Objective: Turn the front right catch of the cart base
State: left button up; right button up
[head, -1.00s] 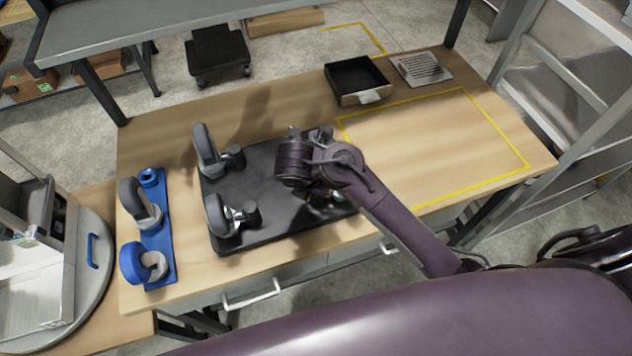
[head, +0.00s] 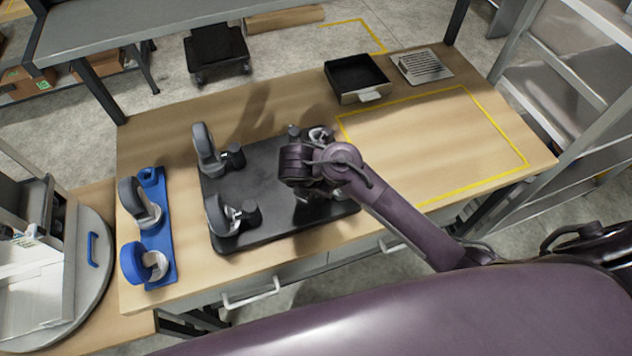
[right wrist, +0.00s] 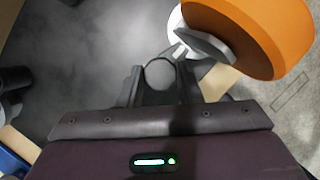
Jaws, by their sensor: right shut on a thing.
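The black cart base (head: 270,182) lies flat on the wooden table. In the right wrist view its dark top (right wrist: 70,60) fills the upper left. My right gripper (right wrist: 160,72) points down at the base's front right part. Its two fingers are shut on a round dark catch (right wrist: 159,76). An orange caster wheel (right wrist: 255,32) on a pale mount stands close beside the catch. In the head view my right arm hides this catch and most of that caster. My left gripper is not in view.
Two grey casters (head: 205,150) (head: 220,215), each beside a dark knob, stand on the base's left side. A blue holder (head: 160,240) with casters lies at the table's left. A black tray (head: 357,78) and a grated plate (head: 421,66) sit at the back. The yellow-outlined area is clear.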

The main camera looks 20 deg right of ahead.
jog(key=shift+m, duration=0.3)
jog(key=m+g, duration=0.1)
jog(key=m, duration=0.1)
jog(key=m+g+h, duration=0.1)
jog(key=m, duration=0.2)
jog(key=shift+w+a, duration=0.1)
jog(key=shift+w, duration=0.05)
jog(key=m+g, duration=0.2)
jog(key=m, duration=0.4)
jog(key=shift+w, duration=0.15)
jog(key=shift+m+g, duration=0.3)
jog(key=o, duration=1)
jog(key=shift+r, duration=0.1)
